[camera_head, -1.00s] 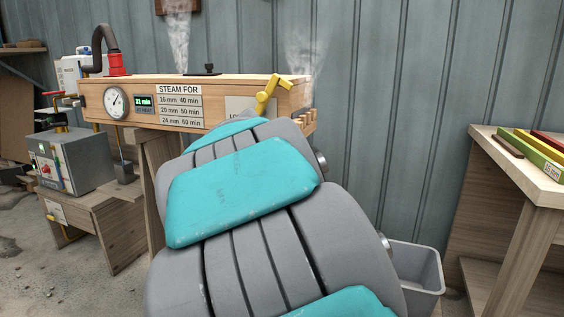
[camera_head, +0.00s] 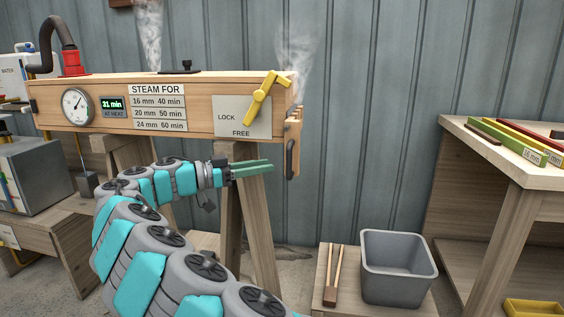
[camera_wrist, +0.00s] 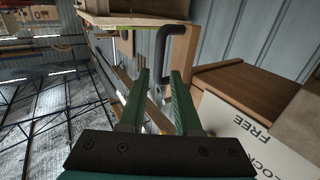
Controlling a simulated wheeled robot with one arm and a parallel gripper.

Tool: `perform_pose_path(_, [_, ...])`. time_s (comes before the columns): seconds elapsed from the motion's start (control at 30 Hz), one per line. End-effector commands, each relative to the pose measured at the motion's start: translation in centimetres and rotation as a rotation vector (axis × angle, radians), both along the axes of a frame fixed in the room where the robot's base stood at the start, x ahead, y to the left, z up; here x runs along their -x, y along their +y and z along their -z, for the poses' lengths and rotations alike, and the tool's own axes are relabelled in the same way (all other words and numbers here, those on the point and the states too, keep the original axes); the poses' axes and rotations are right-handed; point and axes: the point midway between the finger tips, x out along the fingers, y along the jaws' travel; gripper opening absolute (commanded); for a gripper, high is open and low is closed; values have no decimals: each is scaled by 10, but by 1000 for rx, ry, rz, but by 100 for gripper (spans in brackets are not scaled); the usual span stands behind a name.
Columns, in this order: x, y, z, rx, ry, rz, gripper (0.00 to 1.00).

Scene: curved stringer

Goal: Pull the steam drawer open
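The steam box (camera_head: 200,85) is a long pale wooden box with steam rising from it. At its right end a wooden end piece carries a dark upright handle (camera_head: 290,158); this end looks closed against the box. The handle also shows in the wrist view (camera_wrist: 166,45), just beyond my fingertips and roughly in line with the gap. My gripper (camera_head: 270,167) has green fingers pointing right, short of the handle and below the box. The fingers (camera_wrist: 160,75) are apart with nothing between them. A yellow lever (camera_head: 262,97) slants over the LOCK/FREE plate (camera_head: 228,128).
Wooden trestle legs (camera_head: 230,200) stand just behind my gripper, under the box. A grey bin (camera_head: 398,270) and wooden tongs (camera_head: 333,277) sit on a low stand at lower right. A workbench (camera_head: 510,160) with coloured strips is at right. Space right of the handle is clear.

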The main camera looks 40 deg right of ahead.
Motion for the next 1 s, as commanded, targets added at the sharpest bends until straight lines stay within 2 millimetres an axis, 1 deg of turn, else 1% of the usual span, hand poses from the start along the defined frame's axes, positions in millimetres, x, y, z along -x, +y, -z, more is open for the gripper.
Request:
perform_pose_path(0.17, [4, -12, -2, 2, -2, 4, 32])
perform_pose_path(0.5, [18, -60, -2, -1, -1, 4, 32])
perform_pose_path(0.6, [21, -70, -1, -1, 1, 3, 32])
perform_pose_path(0.7, [22, -74, -1, -1, 1, 3, 32])
perform_pose_path(0.9, [22, -74, 0, -1, 0, 2, 32])
perform_pose_path(1.0, [22, -74, 0, -1, 0, 2, 21])
